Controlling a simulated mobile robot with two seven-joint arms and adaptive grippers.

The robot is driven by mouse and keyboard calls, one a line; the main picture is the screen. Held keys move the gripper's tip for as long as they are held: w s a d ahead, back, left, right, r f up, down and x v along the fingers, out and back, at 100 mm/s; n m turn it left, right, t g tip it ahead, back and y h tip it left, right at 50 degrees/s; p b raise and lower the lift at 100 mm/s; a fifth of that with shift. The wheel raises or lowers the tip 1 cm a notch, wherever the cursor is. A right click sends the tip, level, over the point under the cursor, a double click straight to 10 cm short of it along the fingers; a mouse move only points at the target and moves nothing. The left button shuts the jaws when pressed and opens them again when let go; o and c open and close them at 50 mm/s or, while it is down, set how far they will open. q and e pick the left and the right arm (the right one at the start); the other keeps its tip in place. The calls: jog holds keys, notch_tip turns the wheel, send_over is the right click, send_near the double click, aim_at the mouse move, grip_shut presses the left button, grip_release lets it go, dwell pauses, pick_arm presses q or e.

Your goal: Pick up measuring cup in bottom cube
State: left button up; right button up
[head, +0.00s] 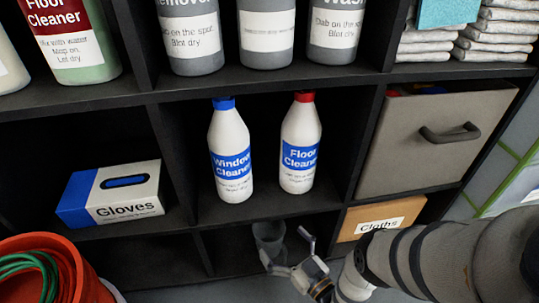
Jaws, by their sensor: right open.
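My right gripper (285,248) is low at the front of that cube, at the end of my arm coming in from the right. Its two fingers are spread apart with nothing between them. My left gripper is not in view.
Two white cleaner bottles (230,150) stand in the cube above. A gloves box (110,193) is to the left. A cloths box (381,217) sits right of the cup's cube, below a grey drawer (432,140). An orange bucket (50,275) is at the lower left.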

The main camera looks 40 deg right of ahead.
jog(key=w, duration=0.1)
jog(key=w+b, duration=0.1)
jog(key=w, duration=0.2)
jog(key=shift+w+r, duration=0.25)
jog(key=shift+w, duration=0.15)
jog(key=c, duration=1.6)
jog(key=shift+c, duration=0.2)
